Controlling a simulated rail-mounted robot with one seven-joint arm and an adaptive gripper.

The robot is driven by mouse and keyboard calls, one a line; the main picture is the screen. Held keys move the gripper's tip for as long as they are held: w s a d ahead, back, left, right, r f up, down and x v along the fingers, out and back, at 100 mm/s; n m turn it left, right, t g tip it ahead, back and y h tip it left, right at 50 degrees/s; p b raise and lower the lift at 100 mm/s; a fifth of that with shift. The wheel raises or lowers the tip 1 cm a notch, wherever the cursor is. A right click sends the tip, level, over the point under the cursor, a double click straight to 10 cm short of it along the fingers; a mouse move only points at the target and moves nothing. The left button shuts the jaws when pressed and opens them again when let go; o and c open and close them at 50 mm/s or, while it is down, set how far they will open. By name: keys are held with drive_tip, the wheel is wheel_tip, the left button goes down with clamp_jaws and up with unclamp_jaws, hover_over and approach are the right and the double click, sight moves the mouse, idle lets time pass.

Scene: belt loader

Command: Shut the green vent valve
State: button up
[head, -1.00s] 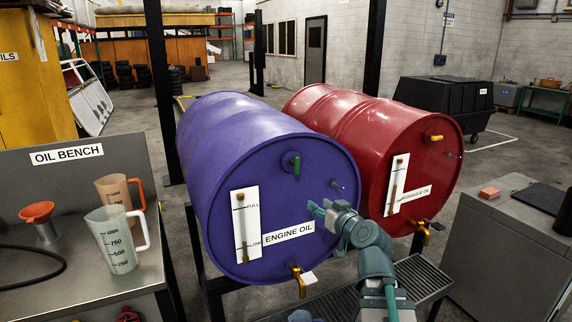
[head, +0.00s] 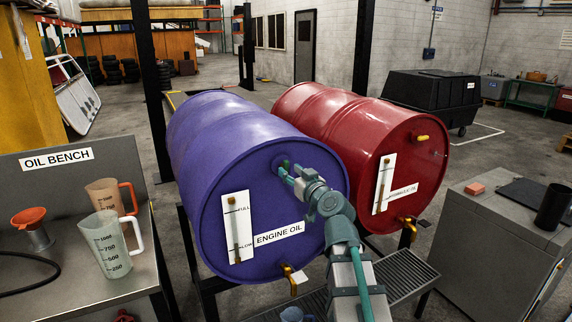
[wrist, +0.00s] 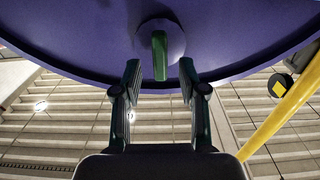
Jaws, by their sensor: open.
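The green vent valve is a small green lever handle (wrist: 160,56) on a round boss on the face of the purple engine oil drum (head: 225,130). In the wrist view the handle runs up and down the picture. My gripper (wrist: 160,72) is open, with one finger on each side of the handle and a visible gap on both sides. In the head view my gripper (head: 285,171) is at the upper part of the drum face and mostly hides the valve.
A red drum (head: 312,105) with yellow handles lies right beside the purple one. A sight gauge (head: 237,228) and a brass tap (head: 288,278) are lower on the purple face. The oil bench with measuring jugs (head: 104,245) is at left, a grey cabinet (head: 500,250) at right.

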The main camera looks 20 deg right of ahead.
sight(287, 168)
drive_tip(key=shift+w+a, duration=0.2)
drive_tip(key=shift+w, duration=0.7)
drive_tip(key=shift+w+a, duration=0.15)
drive_tip(key=shift+w, duration=0.7)
drive_tip(key=shift+c, duration=0.2)
clamp_jaws()
